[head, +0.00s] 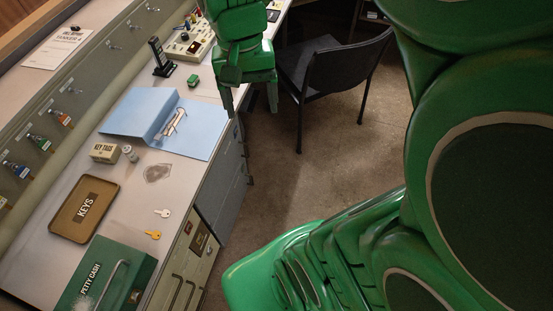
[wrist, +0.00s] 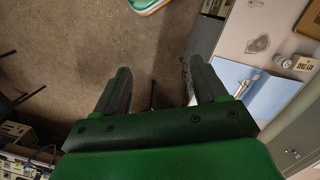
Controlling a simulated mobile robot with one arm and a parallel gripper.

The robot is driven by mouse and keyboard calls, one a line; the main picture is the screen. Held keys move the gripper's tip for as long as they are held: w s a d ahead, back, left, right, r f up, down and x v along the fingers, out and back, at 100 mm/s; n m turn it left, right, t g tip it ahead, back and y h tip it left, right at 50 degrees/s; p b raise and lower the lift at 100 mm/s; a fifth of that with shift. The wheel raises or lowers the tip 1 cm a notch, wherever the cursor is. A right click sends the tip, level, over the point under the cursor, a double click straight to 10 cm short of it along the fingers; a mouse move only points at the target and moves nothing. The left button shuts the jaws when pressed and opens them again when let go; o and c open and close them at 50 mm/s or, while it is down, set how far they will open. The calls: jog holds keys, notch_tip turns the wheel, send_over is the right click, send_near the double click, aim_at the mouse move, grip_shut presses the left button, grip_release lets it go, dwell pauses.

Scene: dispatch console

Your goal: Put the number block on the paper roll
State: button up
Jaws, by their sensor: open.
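My gripper (head: 250,99) is open and empty, pointing down beside the desk's front edge, near the blue binder; its two fingers also show apart in the wrist view (wrist: 162,88). I cannot clearly make out a number block. A small whitish cylinder (head: 130,154), which may be the paper roll, stands next to a box marked KEY TAGS (head: 104,152). The cylinder also shows at the right of the wrist view (wrist: 285,62). A small green object (head: 193,81) lies behind the binder; I cannot tell what it is.
An open blue binder (head: 135,110) lies on the desk (head: 120,205). A KEYS tray (head: 65,231), two loose keys and a green petty cash box (head: 85,270) are at the front. A black chair (head: 340,68) stands on the open floor right of my gripper.

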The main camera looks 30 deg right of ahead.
jog(key=s+f+n, duration=0.4)
jog(key=s, duration=0.7)
jog(key=shift+s+a, duration=0.3)
jog(key=shift+a, duration=0.1)
